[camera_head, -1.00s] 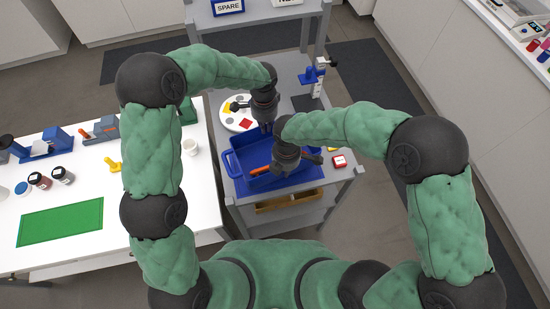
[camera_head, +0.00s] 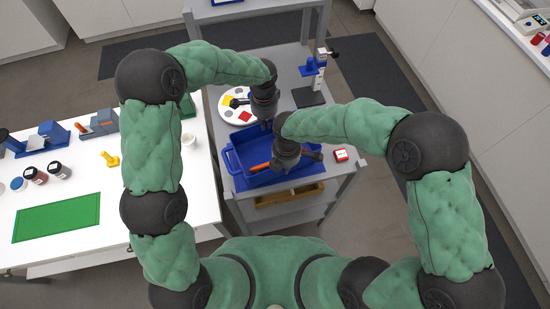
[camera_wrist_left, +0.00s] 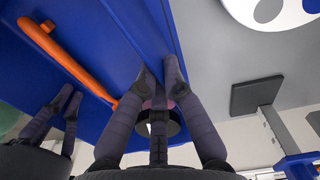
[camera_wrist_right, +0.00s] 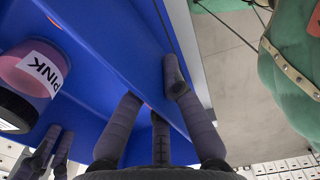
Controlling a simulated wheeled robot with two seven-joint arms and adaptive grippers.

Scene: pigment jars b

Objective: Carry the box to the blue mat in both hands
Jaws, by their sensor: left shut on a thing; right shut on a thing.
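The blue box (camera_head: 231,161) is an open tray holding an orange-handled tool (camera_head: 259,168) and a jar labelled PINK (camera_wrist_right: 38,72). My left gripper (camera_head: 266,125) is shut on its far wall, which runs between the fingers in the left wrist view (camera_wrist_left: 160,40). My right gripper (camera_head: 284,168) is shut on the opposite, near side; the wall also shows between its fingers in the right wrist view (camera_wrist_right: 155,60). The blue mat (camera_head: 272,183) shows below the box along the grey table's front. My arms hide part of the box, and I cannot tell whether it touches the mat.
On the grey table (camera_head: 292,85) are a round palette (camera_head: 228,113), a blue clamp stand (camera_head: 310,67), a dark pad (camera_head: 308,97) and a small red item (camera_head: 341,155). A white table (camera_head: 105,185) with a green mat (camera_head: 57,217) and jars stands left.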

